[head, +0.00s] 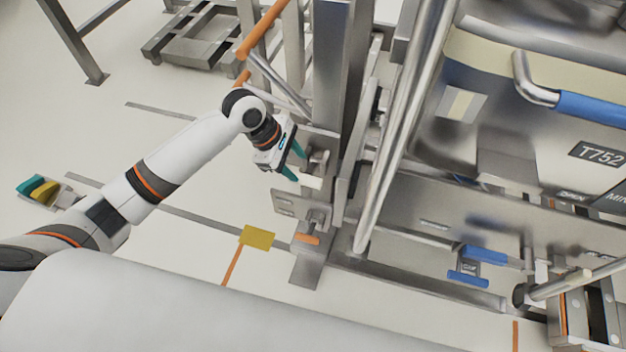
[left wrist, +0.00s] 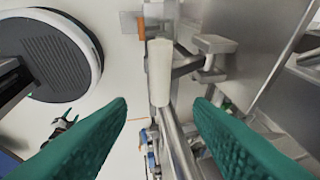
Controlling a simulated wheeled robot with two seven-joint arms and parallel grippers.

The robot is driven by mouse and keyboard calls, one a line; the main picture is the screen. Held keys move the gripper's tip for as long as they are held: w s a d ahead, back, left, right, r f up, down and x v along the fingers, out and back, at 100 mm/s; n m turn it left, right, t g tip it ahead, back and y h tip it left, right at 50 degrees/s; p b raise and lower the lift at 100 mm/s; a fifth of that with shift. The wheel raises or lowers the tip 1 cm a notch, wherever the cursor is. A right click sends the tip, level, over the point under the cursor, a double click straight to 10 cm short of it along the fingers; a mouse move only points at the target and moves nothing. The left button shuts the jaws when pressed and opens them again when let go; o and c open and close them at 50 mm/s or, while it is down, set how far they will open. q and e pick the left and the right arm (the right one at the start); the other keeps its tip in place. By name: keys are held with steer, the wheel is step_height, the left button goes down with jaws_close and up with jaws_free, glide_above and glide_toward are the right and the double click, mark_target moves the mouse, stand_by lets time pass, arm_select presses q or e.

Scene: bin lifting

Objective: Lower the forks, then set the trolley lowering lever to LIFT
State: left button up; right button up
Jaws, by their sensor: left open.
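The steel lifting trolley (head: 340,70) stands upright in the middle of the head view. My left gripper (head: 297,165) is open beside its lower mast, close to small metal fittings. In the left wrist view, the open teal fingers (left wrist: 160,106) frame a cream cylindrical grip (left wrist: 159,65) on a metal rod. The grip lies beyond the fingertips, and no contact shows. I take it for a lever of the trolley, but cannot tell which one or how it is set. The forks cannot be clearly made out. My right gripper is not in view.
A metal bin marked T752 (head: 505,130) with a blue handle (head: 590,108) fills the right. Blue parts (head: 470,278) sit low on the frame. A yellow plate (head: 257,237) lies left of the trolley. A metal pallet-like frame (head: 195,40) stands behind. Floor on the left is mostly clear.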

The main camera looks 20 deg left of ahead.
mark_target(310, 179)
arm_select(q)
steer(key=b+x, duration=0.1)
steer(key=x, duration=0.9)
steer(key=shift+r, duration=0.1)
jaws_close()
